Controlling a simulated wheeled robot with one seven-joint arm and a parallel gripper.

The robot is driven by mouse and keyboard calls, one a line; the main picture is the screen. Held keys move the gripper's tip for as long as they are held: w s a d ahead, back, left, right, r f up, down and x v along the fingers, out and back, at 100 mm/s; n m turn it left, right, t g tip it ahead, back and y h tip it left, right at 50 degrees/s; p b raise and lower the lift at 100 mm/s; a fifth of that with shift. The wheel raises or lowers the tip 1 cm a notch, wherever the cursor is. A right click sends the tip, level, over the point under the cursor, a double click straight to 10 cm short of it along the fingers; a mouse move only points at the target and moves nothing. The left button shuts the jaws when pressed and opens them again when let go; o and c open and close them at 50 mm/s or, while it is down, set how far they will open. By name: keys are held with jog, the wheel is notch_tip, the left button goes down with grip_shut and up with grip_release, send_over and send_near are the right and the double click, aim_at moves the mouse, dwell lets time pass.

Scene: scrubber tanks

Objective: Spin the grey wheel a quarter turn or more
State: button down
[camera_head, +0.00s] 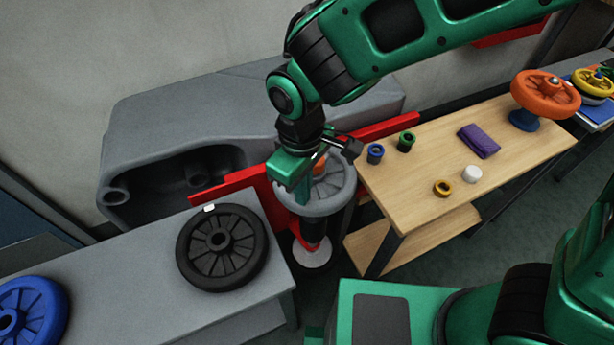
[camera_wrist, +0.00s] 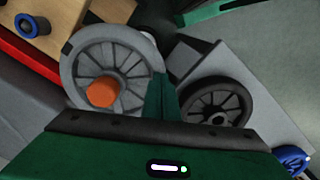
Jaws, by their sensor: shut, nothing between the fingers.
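The grey wheel (camera_head: 332,203) stands level on a post between the grey table and the wooden table. It has spokes and an orange knob or hub piece (camera_head: 322,166) on it. In the wrist view the grey wheel (camera_wrist: 84,62) fills the upper left, with the orange piece (camera_wrist: 103,92) near its middle. My gripper (camera_head: 301,192) points down over the wheel's left part, and its fingers are shut with nothing between them. In the wrist view my gripper (camera_wrist: 163,97) lies at the wheel's right rim. I cannot tell whether it touches the wheel.
A black wheel (camera_head: 187,247) lies on the grey table (camera_head: 140,270), left of the grey wheel, with a blue wheel (camera_head: 58,312) farther left. A red bar (camera_head: 235,181) runs behind. The wooden table (camera_head: 420,165) on the right holds small rings, a purple block and an orange wheel (camera_head: 540,97).

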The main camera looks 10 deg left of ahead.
aim_at(323, 204)
jog(key=shift+f, duration=0.35)
jog(key=shift+s+d, duration=0.1)
jog(key=shift+d, duration=1.05)
jog(key=shift+d, duration=0.1)
jog(key=shift+w+d, duration=0.2)
jog(key=shift+d, duration=0.75)
